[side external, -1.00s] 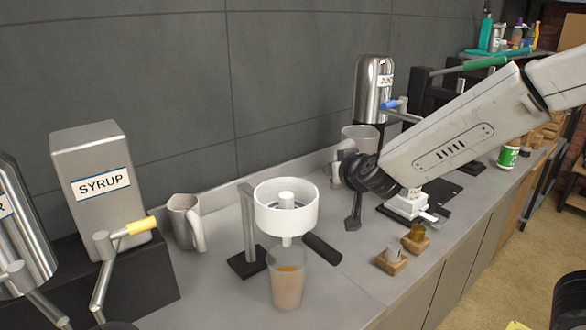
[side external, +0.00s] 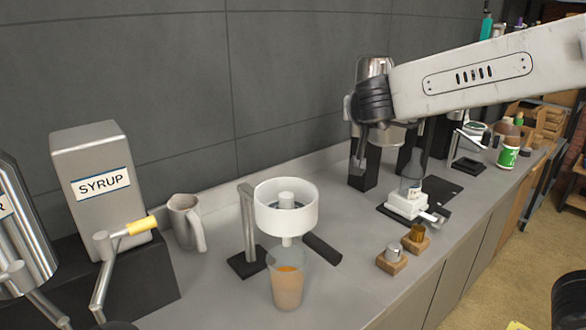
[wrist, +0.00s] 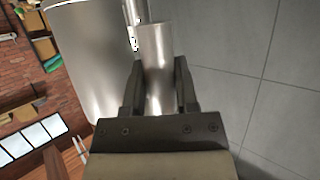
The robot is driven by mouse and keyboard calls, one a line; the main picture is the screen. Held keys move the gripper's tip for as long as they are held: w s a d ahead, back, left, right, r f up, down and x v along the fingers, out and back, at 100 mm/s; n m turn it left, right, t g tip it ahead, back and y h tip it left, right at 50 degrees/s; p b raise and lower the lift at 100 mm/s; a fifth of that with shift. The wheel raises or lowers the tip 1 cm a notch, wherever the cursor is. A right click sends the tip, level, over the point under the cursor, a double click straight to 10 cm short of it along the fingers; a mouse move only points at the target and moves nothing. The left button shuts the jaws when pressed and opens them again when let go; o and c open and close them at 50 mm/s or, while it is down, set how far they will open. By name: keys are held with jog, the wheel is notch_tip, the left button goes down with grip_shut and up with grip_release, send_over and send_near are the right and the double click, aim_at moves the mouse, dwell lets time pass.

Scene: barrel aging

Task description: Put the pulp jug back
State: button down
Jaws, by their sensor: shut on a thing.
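My gripper (wrist: 157,92) is shut on a smooth grey metal-looking piece, which seems to be the handle of a grey jug. In the side external view, the grey jug (side external: 391,134) shows partly below my arm, raised above the counter, and my arm hides most of it. My wrist is in front of the metal dispenser at the back wall. In the wrist view, a large shiny cylinder (wrist: 85,65) stands left of the jaws; I cannot tell whether it is the jug's body or the dispenser. A second grey jug (side external: 183,221) stands upright by the syrup dispenser.
The syrup dispenser (side external: 97,180) is at the left. A white strainer (side external: 285,212) stands over a glass of orange drink (side external: 287,285). A white holder with a small bottle (side external: 410,190) and wooden blocks (side external: 392,262) are at the right. The counter between strainer and back wall is clear.

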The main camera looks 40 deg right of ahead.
jog(key=s+a+r+n+t+y, duration=0.15)
jog(key=a+r+n+y, duration=0.3)
jog(key=a, duration=0.95)
jog(key=a+r+n+t+y, duration=0.25)
jog(key=a+n+y, duration=0.2)
jog(key=a, duration=0.95)
jog(key=s+a+f+n+g+y, duration=0.1)
jog(key=s+a+f+n+y, duration=0.1)
jog(key=f, duration=0.8)
jog(key=s+a+f+n+g+y, duration=0.1)
jog(key=s+a+f+n+y, duration=0.1)
jog(key=f, duration=0.9)
jog(key=s+a+f+n+y, duration=0.2)
jog(key=f+y, duration=0.1)
jog(key=f, duration=0.7)
jog(key=shift+s+a+f+g+y, duration=0.3)
jog(key=shift+s+a+f+g, duration=0.05)
jog(key=shift+a+f+g, duration=0.05)
jog(key=shift+f, duration=2.2)
jog(key=shift+f, duration=1.8)
